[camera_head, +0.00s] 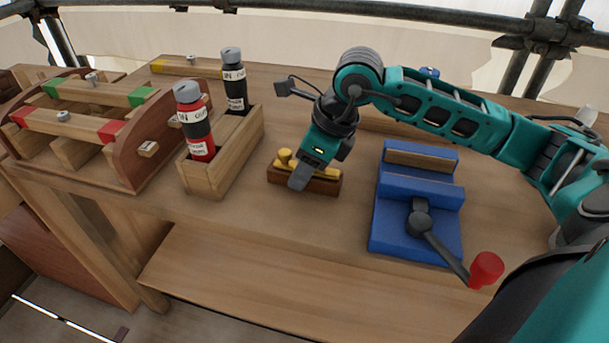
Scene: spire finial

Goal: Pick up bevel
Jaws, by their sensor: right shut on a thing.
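The bevel (285,157) looks like a small yellow, brass-coloured piece and lies at a dark brown wooden block (325,187) in the middle of the workbench. My right gripper (298,182) reaches in from the right and points down over it. Its fingers are shut on the bevel and hide the middle of it. I cannot tell whether the bevel is clear of the block. My left gripper is not in view.
A blue vise (415,200) with a red-knobbed lever (486,269) stands right of the block. A wooden box (232,160) with two bottles and a wooden rack (135,150) with coloured bars stand left. The bench front is clear.

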